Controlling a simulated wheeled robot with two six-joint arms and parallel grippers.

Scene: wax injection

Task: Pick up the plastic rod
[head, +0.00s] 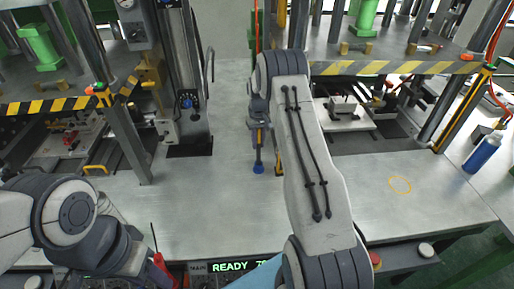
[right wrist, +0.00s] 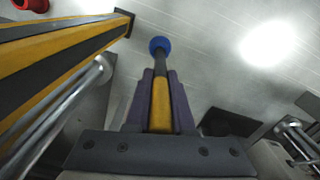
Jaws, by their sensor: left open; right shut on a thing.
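The plastic rod shows in the right wrist view as a slim yellow and black rod (right wrist: 160,101) with a round blue tip (right wrist: 159,45). My right gripper (right wrist: 161,82) is shut on it, with purple-grey fingers on both sides. In the head view the blue tip (head: 258,169) hangs below my right gripper (head: 260,125), over the grey surface. I cannot tell whether the tip touches it. My right arm partly covers this area. My left arm comes in at the lower left, and I cannot make out its gripper fingers.
A press table with hazard tape (head: 390,68) stands at the right, another (head: 55,105) at the left. A blue bottle (head: 484,152) is at the right edge. A green-lit display (head: 235,267) is at the front. The surface (head: 215,215) left of my right arm is clear.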

